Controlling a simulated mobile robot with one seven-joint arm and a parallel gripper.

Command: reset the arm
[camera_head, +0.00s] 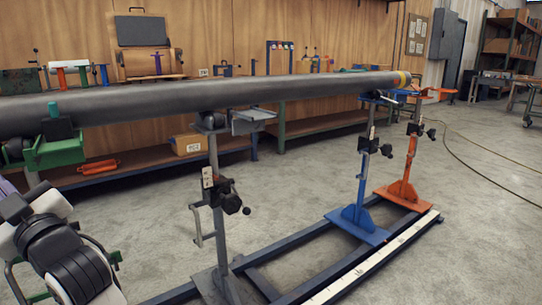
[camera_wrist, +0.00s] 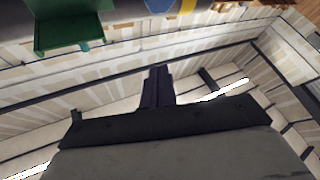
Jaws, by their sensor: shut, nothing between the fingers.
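My gripper (camera_wrist: 158,72) shows in the wrist view as dark fingers held together, with nothing between them. My white and black arm links show at the lower left of the head view, below the pipe; the gripper itself cannot be made out there. The long grey flanged pipe (camera_head: 240,92) runs across the head view, with a yellow band near its far end. A green bracket (camera_head: 58,148) sits under its near end. A green bracket also shows at the top left of the wrist view (camera_wrist: 68,32), apart from my fingers.
A grey stand (camera_head: 215,175), a blue stand (camera_head: 362,180) and an orange stand (camera_head: 408,165) rise from a floor frame (camera_head: 340,285) below the pipe. Workbenches (camera_head: 150,175) line the wooden wall. Open concrete floor lies at the right, crossed by a cable (camera_head: 465,160).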

